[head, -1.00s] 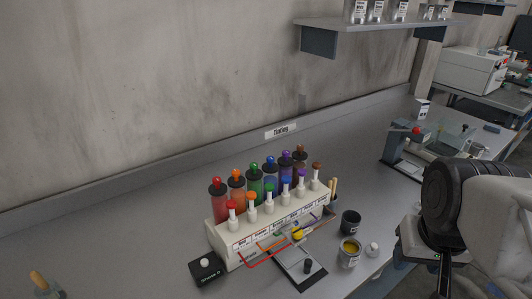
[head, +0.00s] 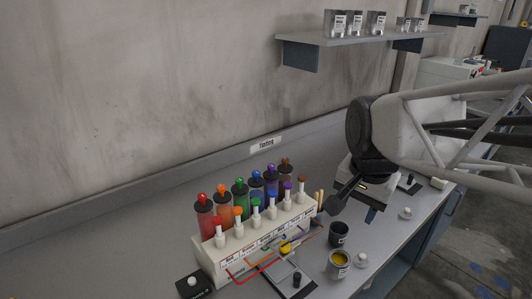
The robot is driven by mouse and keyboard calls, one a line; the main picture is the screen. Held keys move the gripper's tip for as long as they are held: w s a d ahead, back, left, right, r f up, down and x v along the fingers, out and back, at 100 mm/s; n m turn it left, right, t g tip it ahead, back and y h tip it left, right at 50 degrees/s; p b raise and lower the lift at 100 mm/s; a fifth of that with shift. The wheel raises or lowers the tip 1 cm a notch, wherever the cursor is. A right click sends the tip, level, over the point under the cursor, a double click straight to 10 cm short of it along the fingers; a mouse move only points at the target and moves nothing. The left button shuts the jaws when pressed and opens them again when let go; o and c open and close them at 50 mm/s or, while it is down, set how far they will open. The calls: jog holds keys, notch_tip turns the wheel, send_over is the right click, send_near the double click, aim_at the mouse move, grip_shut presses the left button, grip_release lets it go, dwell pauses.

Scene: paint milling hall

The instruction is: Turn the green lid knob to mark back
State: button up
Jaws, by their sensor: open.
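The green lid knob (head: 239,181) sits on the black lid of the green cylinder (head: 240,199), third from the left in the row behind the cream dispenser block (head: 240,246). A smaller green cap (head: 256,201) tops a white spout in front of it. Any marks around the lid knob are too small to read, so its setting cannot be told. My gripper (head: 352,208) is open and appears empty, to the right of the row and apart from the green knob. Its dark fingers point down toward the bench.
Red (head: 203,198), orange, blue, purple and brown cylinders crowd the green one. A black cup (head: 339,235) and a can of yellow paint (head: 339,264) stand at the block's right. A shelf of tins (head: 362,41) hangs above. The bench at left is clear.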

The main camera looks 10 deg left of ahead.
jog(key=w+a+r+m+g, duration=0.1)
jog(key=w+a+r+m, duration=0.1)
jog(key=w+a+m, duration=0.65)
jog(key=m, duration=0.4)
send_over(239, 179)
jog(key=shift+f+n+g, duration=0.25)
jog(key=shift+f+g, duration=0.15)
jog(key=shift+f, duration=0.25)
jog(key=shift+f, duration=0.1)
jog(key=shift+f, duration=3.85)
grip_shut()
